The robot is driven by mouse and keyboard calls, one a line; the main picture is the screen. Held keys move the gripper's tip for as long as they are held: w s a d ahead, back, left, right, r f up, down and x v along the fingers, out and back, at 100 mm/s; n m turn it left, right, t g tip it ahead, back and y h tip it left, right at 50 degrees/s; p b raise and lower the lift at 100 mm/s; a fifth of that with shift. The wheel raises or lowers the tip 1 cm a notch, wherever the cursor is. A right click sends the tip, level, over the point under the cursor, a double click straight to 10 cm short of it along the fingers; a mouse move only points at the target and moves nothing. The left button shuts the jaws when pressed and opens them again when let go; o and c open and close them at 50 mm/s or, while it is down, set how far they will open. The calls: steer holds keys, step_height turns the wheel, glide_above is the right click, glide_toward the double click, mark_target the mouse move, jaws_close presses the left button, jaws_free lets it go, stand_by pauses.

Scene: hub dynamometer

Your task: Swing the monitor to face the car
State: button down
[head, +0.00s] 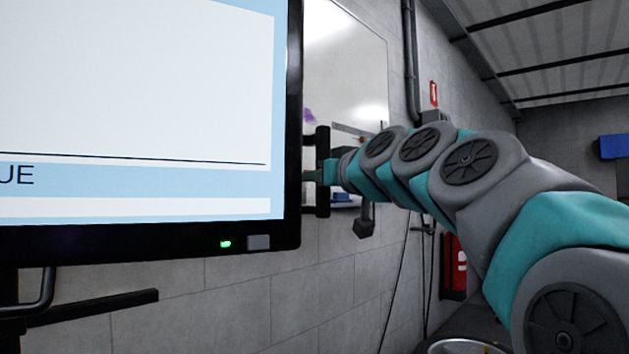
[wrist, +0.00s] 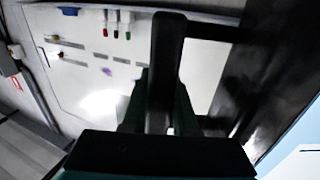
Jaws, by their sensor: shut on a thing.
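The monitor (head: 294,120) fills the left of the head view, its lit light-blue and white screen (head: 140,80) turned toward me. A green light glows on its lower bezel. A black upright handle (head: 322,142) stands at the monitor's right edge. My gripper (head: 312,176) reaches it from the right and is shut on the handle. In the wrist view the handle (wrist: 168,50) rises between my gripper's fingers (wrist: 160,105), with the monitor's dark side (wrist: 245,85) to the right. The fingertips are partly hidden in both views. No car shows.
A whiteboard (head: 350,60) with markers hangs on the grey block wall behind my gripper. A fire extinguisher (head: 453,265) stands at the wall below my arm. A black bar (head: 95,306) sticks out under the monitor. A round bin-like rim (head: 462,346) shows at the bottom.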

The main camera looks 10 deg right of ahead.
steer(key=w+a+n+g+y, duration=0.1)
steer(key=w+a+n+y, duration=0.1)
steer(key=w, duration=0.5)
steer(key=w+a+n+g+y, duration=0.1)
steer(key=w+a+y, duration=0.2)
steer(key=w, duration=0.4)
steer(key=shift+a+n+g+p, duration=0.3)
steer(key=shift+a+n, duration=0.1)
steer(key=shift+w, duration=0.1)
steer(key=c, duration=0.7)
jaws_free()
steer(key=shift+d, duration=0.1)
steer(key=b+v, duration=0.2)
steer(key=v, duration=0.5)
steer(key=shift+s+d+f, duration=0.1)
steer(key=shift+s+d, duration=0.1)
steer(key=shift+s, duration=0.05)
